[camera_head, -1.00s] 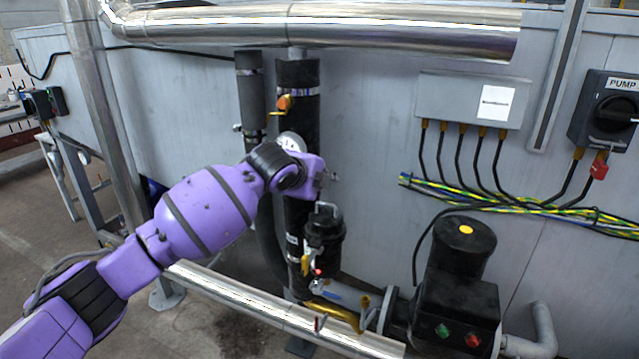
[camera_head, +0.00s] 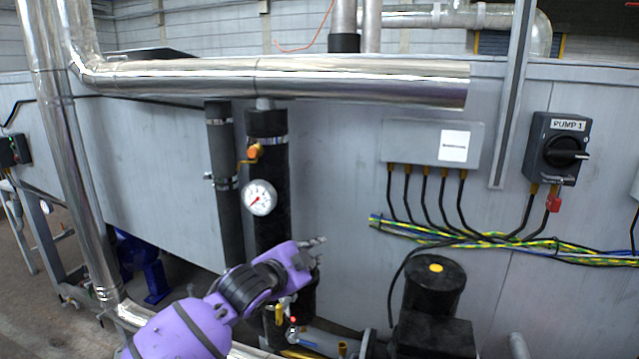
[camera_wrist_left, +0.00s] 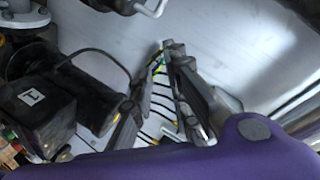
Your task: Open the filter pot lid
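The black filter pot (camera_head: 307,304) stands by the vertical black pipe in the head view, and its lid and handle are mostly hidden behind my left gripper (camera_head: 318,243). In the left wrist view, a dark body with a bent silver handle (camera_wrist_left: 152,9), which looks like the pot's lid handle, shows at the top edge. My left gripper, also in the left wrist view (camera_wrist_left: 160,68), has its fingers apart with cables showing between them. It holds nothing and is apart from the handle. My right gripper is in neither view.
A pressure gauge (camera_head: 260,197) and an orange-handled valve (camera_head: 253,153) sit above the gripper. A black pump motor (camera_head: 434,287) stands to the right. Cables (camera_head: 470,236) run along the wall under a grey box (camera_head: 432,142). A shiny horizontal pipe (camera_head: 270,80) crosses above.

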